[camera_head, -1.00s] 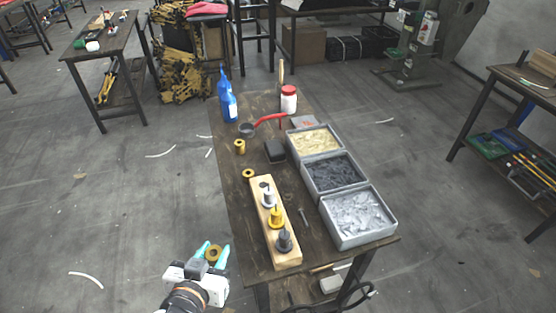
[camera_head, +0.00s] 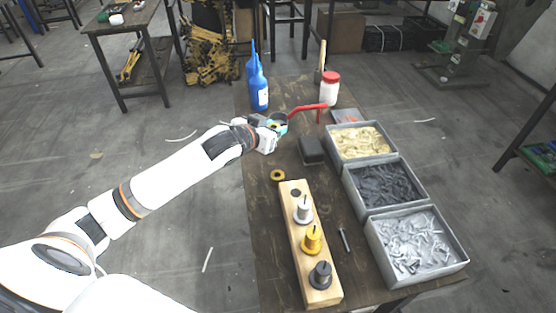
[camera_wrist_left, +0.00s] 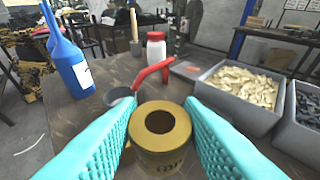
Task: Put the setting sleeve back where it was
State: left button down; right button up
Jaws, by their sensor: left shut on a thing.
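The setting sleeve (camera_wrist_left: 161,132), a brass cylinder with a round hole in its top and dark marks on its side, stands upright between the turquoise fingers of my left gripper (camera_wrist_left: 160,145). The left gripper (camera_head: 278,126) is shut on it at the far left part of the table, beside the dark cup with the red handle. In the head view the gripper mostly hides the sleeve. Whether its base touches the table cannot be told. A bit of another brass piece shows behind the left finger in the wrist view. My right gripper is out of view.
A brass ring (camera_head: 277,175) lies on the table (camera_head: 268,215), near a wooden block (camera_head: 294,230) with several posts. Blue bottles (camera_head: 259,90), a red-lidded jar (camera_head: 329,90) and the red handle (camera_head: 308,108) stand close to the gripper. Grey bins (camera_head: 385,225) line the right.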

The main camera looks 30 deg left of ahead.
pick_arm(q)
send_over(273, 163)
notch_tip(273, 163, down, 5)
jog(key=shift+s+r, duration=0.1)
jog(key=shift+r, duration=0.1)
jog(key=shift+f, duration=0.3)
notch_tip(273, 163, down, 4)
jog(key=shift+r, duration=0.1)
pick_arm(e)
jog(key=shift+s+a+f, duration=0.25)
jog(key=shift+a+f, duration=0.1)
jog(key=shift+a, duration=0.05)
pick_arm(q)
jog(key=shift+f+b, duration=0.2)
jog(key=shift+b, duration=0.1)
jog(key=c, duration=1)
grip_release()
jog(key=shift+o, duration=0.2)
jog(key=shift+r, duration=0.1)
jog(key=v, duration=1.2)
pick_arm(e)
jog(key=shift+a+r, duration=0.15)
